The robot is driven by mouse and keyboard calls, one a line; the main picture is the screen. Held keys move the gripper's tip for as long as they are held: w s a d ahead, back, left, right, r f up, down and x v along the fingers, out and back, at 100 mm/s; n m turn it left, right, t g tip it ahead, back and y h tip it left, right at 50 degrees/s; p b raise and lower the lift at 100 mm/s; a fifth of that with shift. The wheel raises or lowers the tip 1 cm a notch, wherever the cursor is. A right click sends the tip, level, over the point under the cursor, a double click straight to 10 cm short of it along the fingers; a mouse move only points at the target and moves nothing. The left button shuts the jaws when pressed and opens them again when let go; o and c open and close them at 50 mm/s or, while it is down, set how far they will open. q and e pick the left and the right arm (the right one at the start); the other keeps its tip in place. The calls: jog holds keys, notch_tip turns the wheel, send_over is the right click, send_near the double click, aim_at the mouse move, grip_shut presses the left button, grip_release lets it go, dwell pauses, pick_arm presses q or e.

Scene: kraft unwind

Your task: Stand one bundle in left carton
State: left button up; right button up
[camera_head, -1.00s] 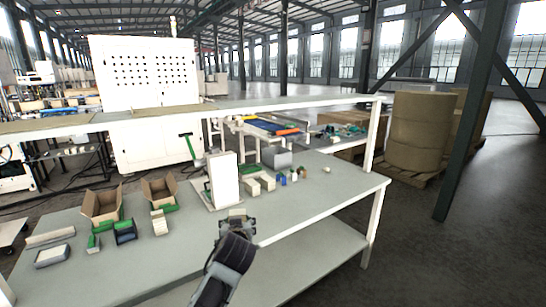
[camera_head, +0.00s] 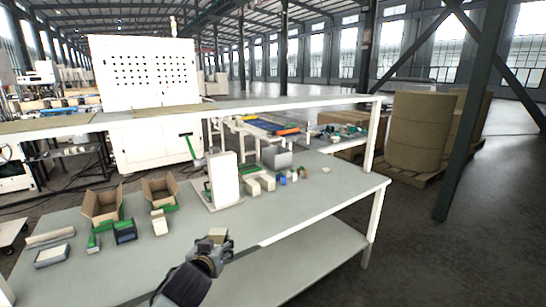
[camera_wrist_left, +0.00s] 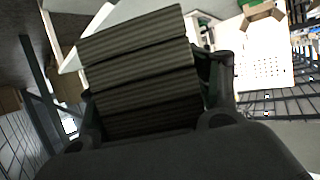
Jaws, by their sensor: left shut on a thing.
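The left carton (camera_head: 102,210) is an open brown box with raised flaps, on the left part of the grey table. My left gripper (camera_head: 217,243) is to the right of it and nearer the front edge, well apart from it. It is shut on a bundle (camera_head: 217,233), whose top shows as a small tan block in the head view. In the left wrist view the bundle (camera_wrist_left: 140,65) is a stack of several brown ridged layers between the fingers, tilted in the picture. My right gripper is out of view.
A second open carton (camera_head: 160,192) stands right of the left one. A dark-and-green holder (camera_head: 124,233) and a cream block (camera_head: 160,223) stand in front. A tall white panel (camera_head: 223,180) rises behind my gripper. The table's front middle is clear.

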pick_arm(q)
jog(key=s+a+f, duration=0.2)
jog(key=s+f, duration=0.3)
jog(key=f, duration=0.3)
jog(key=s+a+f, duration=0.3)
jog(key=s+f, duration=0.3)
jog(key=f, duration=0.3)
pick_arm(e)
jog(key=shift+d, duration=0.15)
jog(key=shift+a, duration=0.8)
pick_arm(q)
jog(key=shift+w, duration=0.1)
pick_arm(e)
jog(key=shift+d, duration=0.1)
